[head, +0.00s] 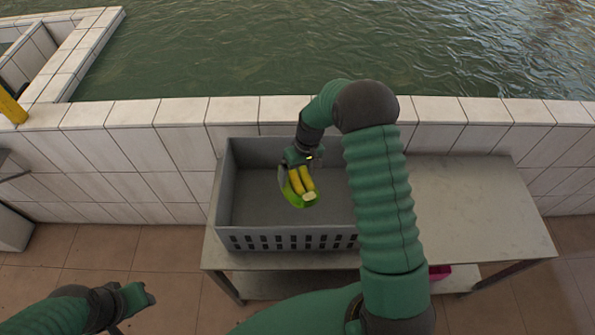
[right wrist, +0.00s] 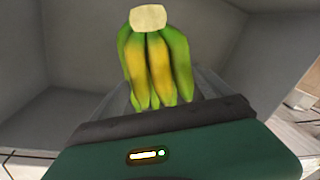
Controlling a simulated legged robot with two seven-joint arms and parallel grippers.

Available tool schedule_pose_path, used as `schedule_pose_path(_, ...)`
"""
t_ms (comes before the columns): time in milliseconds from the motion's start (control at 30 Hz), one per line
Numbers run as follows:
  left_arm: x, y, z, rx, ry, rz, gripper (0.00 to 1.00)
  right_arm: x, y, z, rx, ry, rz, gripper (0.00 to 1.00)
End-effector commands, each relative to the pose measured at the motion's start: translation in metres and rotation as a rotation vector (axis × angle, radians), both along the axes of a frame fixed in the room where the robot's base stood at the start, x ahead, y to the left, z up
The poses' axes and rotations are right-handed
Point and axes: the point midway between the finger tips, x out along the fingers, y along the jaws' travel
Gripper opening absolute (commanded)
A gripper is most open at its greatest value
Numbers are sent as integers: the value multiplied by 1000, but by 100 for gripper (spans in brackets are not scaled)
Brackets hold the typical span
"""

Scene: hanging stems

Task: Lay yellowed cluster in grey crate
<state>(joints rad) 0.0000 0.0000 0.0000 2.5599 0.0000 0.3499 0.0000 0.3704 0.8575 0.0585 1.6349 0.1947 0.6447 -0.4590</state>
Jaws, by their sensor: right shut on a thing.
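The yellowed cluster (head: 301,187) is a small bunch of bananas, yellow in the middle with green outer fruit and a pale cut stem. My right gripper (head: 296,168) is shut on it and holds it over the inside of the grey crate (head: 288,242). In the right wrist view the cluster (right wrist: 155,60) shows stem end up in the picture, with the crate's grey walls (right wrist: 75,45) around it. I cannot tell whether it touches the crate floor. My left gripper (head: 138,300) is at the lower left, away from the crate; its fingers are too unclear to read.
The crate stands on a grey table (head: 480,215) whose right side is bare. A white tiled wall (head: 180,150) with water behind it runs along the back. A pink thing (head: 440,272) shows low, partly behind my right arm, which also hides the crate's right side.

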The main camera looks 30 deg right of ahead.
Motion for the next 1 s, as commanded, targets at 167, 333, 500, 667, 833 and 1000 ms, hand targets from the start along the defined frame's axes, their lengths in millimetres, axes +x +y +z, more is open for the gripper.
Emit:
schedule_pose_path(167, 0, 0, -21, 0, 0, 0, 36, 1, 0, -26, 0, -2, 0, 16)
schedule_pose_path(333, 0, 0, -33, 0, 0, 0, 36, 2, 0, -45, -1, -2, 0, 16)
schedule_pose_path(500, 0, 0, -41, 0, 0, 0, 36, 1, 0, -58, -1, -2, 0, 16)
schedule_pose_path(667, 0, 0, -44, 0, 0, 0, 36, 1, 0, -63, -1, -2, 0, 16)
schedule_pose_path(833, 0, 0, -43, 0, 0, 0, 36, 1, 0, -63, -1, -3, 0, 16)
schedule_pose_path(1000, 0, 0, -43, 0, 0, 0, 36, 1, 0, -63, -1, -3, 0, 16)
